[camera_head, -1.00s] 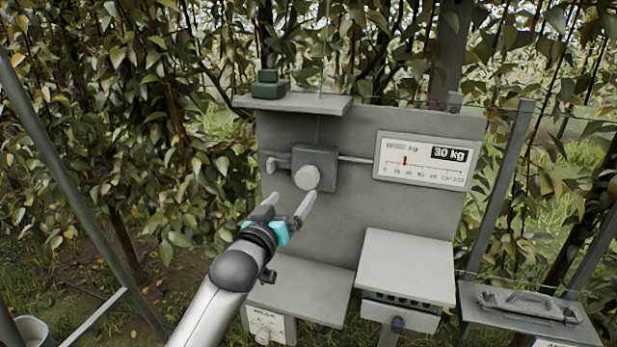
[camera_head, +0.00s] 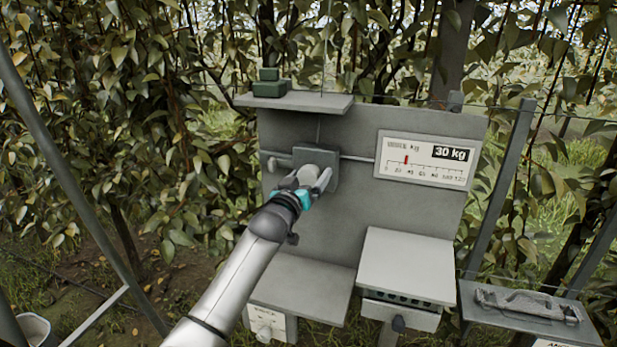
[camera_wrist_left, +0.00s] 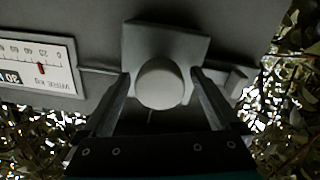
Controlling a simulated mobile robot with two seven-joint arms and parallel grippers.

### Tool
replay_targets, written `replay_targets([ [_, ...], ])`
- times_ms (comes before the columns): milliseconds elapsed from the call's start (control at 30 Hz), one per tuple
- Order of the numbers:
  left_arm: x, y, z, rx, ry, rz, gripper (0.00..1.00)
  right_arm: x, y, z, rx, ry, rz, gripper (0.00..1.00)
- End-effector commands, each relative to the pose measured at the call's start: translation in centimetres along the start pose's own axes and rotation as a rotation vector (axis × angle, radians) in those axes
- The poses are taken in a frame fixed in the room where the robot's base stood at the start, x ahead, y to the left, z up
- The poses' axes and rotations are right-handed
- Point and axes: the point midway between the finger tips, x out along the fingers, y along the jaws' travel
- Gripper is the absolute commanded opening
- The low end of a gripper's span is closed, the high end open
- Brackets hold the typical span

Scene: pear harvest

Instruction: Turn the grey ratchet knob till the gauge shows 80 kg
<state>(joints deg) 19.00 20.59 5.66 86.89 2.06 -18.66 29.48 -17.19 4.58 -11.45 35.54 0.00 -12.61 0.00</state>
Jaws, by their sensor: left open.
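The light grey round ratchet knob (camera_head: 308,174) sits on the front of a darker grey block (camera_head: 328,156) on the upright board. It also shows in the left wrist view (camera_wrist_left: 159,84), between the two fingers. My left gripper (camera_head: 306,180) is open, with one finger on each side of the knob; I cannot tell whether either finger touches it. The gauge (camera_head: 424,160) to the right reads 30 kg, with a red marker on its scale. The gauge shows upside down in the left wrist view (camera_wrist_left: 40,66). My right gripper is not in view.
A shelf (camera_head: 300,101) with green blocks (camera_head: 269,84) is above the knob. Below are a grey ledge (camera_head: 305,288) and a pale sloping panel (camera_head: 408,265). A wire runs up from the block.

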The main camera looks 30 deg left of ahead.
Motion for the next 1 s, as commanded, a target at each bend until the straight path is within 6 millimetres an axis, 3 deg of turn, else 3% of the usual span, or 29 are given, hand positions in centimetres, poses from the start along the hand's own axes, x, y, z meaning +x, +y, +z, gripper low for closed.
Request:
replay_targets([
  [233,0.03,0.01,-0.02,0.000,0.000,0.000,0.96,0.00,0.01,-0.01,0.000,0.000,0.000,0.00],
  [1000,0.01,0.04,0.00,0.000,0.000,0.001,0.11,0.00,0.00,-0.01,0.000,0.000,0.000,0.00],
])
